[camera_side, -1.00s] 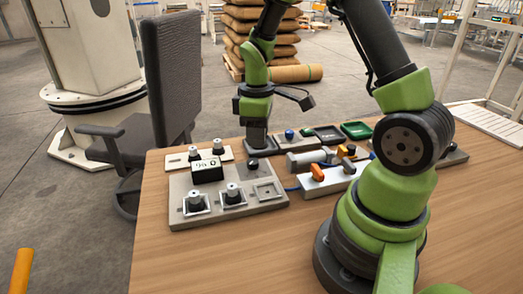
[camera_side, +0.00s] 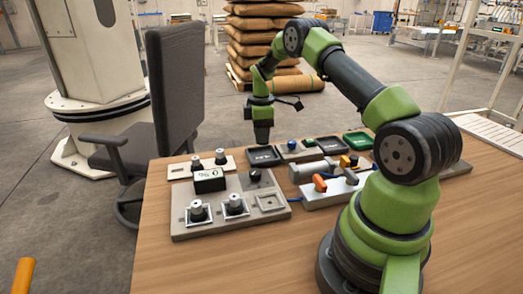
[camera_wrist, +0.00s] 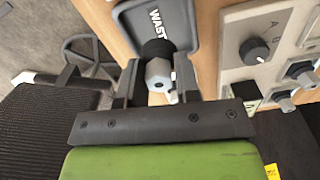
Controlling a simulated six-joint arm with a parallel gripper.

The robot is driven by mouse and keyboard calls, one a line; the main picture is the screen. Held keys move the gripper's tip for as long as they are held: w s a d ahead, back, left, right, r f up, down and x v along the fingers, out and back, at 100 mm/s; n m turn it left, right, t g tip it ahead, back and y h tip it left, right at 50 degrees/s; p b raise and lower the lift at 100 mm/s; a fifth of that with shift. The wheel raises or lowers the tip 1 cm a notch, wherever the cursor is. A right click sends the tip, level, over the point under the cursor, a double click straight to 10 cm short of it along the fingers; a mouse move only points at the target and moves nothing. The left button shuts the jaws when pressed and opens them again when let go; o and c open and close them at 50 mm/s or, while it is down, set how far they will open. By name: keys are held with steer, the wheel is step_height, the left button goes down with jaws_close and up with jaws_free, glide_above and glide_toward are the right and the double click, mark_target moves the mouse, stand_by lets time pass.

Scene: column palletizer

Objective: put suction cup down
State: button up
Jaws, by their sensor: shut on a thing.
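My gripper (camera_wrist: 158,78) is shut on a suction cup (camera_wrist: 158,70), a small part with a black end and a grey hexagonal fitting. In the wrist view the cup sits between the two dark fingers, over the near part of a black tray (camera_wrist: 186,20) marked "WAST", with the rest cut off or hidden. In the side view my gripper (camera_side: 262,138) points down just above this black tray (camera_side: 262,156). The held cup is too small to make out there. I cannot tell whether it touches the tray.
A grey panel (camera_side: 184,228) in front carries a knob (camera_side: 255,175), a display box (camera_side: 209,180) and two cups in square seats; a third seat (camera_side: 270,201) is empty. Other trays (camera_side: 357,140), a cylinder (camera_side: 314,170) and an orange-handled block (camera_side: 320,184) lie right. A chair (camera_side: 175,90) stands left.

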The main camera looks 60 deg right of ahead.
mark_target(261, 157)
steer(key=shift+f, duration=2.55)
steer(key=shift+f, duration=0.1)
steer(key=o, duration=0.6)
steer(key=shift+o, duration=0.2)
